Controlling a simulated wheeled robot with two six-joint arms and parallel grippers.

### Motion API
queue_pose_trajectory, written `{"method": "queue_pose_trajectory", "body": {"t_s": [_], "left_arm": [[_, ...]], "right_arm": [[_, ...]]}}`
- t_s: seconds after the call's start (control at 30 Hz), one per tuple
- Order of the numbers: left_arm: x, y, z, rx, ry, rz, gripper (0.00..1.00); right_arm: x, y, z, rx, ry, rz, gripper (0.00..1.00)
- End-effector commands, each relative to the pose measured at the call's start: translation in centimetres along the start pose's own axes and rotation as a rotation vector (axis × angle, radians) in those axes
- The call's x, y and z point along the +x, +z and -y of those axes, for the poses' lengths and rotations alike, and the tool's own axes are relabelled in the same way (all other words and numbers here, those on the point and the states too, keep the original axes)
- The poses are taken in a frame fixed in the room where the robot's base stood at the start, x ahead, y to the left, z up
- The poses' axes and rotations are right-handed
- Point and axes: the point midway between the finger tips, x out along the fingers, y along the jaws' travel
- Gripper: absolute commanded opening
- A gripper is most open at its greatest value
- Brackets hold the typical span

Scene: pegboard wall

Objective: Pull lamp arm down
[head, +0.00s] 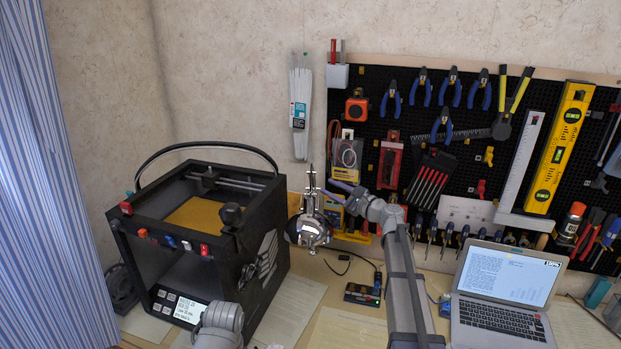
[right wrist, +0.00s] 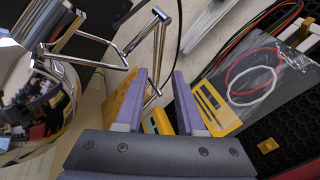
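The lamp has a shiny chrome head (head: 310,230) and thin metal arm rods (head: 312,185) rising above it, right of the 3D printer. In the right wrist view the chrome head (right wrist: 40,95) fills the left side, and the thin lamp arm (right wrist: 100,40) runs from it toward the upper middle. My right gripper (head: 338,190) is just right of the lamp arm. Its purple fingers (right wrist: 159,80) are open, with a thin rod visible in the gap between them; I cannot tell whether they touch it. My left gripper is out of view; only a grey arm part shows at the bottom.
A black 3D printer (head: 205,240) stands at the left. A pegboard (head: 400,115) with several tools and pouches is behind my right arm. An open laptop (head: 505,295) is on the right of the desk. A small black device (head: 362,294) lies near the desk's middle.

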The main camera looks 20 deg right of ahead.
Motion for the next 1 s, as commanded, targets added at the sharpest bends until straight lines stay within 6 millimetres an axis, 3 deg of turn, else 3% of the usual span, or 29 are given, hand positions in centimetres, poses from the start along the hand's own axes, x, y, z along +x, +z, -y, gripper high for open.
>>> {"method": "queue_pose_trajectory", "body": {"t_s": [0.27, 0.73, 1.0], "left_arm": [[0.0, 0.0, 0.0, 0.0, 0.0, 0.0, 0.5], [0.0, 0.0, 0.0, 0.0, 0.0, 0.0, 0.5], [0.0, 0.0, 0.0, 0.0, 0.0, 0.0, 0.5]], "right_arm": [[1.0, -0.1, 0.1, 0.0, 0.001, 0.0, 0.38], [7.4, -0.1, 0.1, -0.001, 0.001, 0.001, 0.38], [7.8, 0.0, 0.0, -0.001, 0.001, 0.0, 0.38]]}}
